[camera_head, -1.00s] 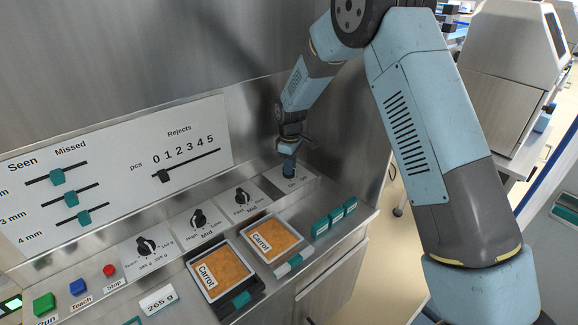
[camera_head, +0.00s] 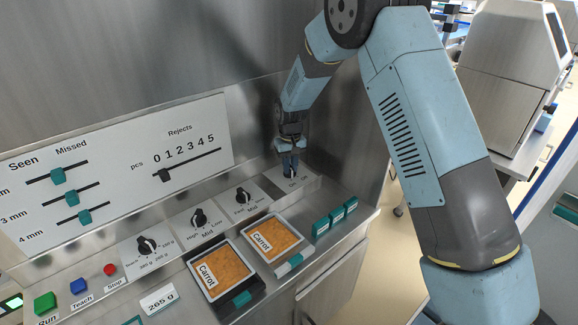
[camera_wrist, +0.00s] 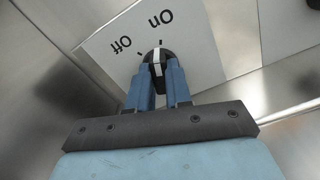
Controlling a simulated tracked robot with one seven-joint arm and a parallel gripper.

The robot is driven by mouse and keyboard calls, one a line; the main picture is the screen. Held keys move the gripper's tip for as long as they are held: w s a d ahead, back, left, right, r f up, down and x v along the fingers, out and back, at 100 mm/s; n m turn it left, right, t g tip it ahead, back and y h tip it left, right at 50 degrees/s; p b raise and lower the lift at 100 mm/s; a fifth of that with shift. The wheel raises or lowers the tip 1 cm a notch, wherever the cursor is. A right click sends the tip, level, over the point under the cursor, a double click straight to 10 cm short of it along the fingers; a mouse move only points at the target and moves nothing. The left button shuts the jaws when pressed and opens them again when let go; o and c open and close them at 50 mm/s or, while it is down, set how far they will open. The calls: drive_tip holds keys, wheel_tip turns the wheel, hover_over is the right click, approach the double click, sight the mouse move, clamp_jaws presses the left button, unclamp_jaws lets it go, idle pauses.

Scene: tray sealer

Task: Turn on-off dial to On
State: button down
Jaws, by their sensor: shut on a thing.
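The on-off dial (camera_wrist: 157,58) is a black knob with a white pointer line on a pale label plate (camera_wrist: 195,45). The words On and Off appear upside down in the wrist view. The pointer line runs up toward the tick mark by On, away from the Off tick. My gripper (camera_wrist: 159,75) has its two blue fingers on either side of the dial, shut on it. In the head view my gripper (camera_head: 290,168) reaches down to the dial at the right end of the panel, and the fingers hide most of the knob.
Several other black dials, such as the nearest one (camera_head: 242,195), stand left of my gripper. Two carrot trays (camera_head: 259,266) lie in front, with teal blocks (camera_head: 336,214) to their right. A steel wall rises behind the panel.

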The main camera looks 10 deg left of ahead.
drive_tip(key=shift+m, duration=1.1)
drive_tip(key=c, duration=1)
unclamp_jaws()
drive_tip(key=shift+c, duration=0.2)
drive_tip(key=shift+r, duration=0.1)
wheel_tip(320, 180, up, 14)
drive_tip(key=shift+f, duration=0.2)
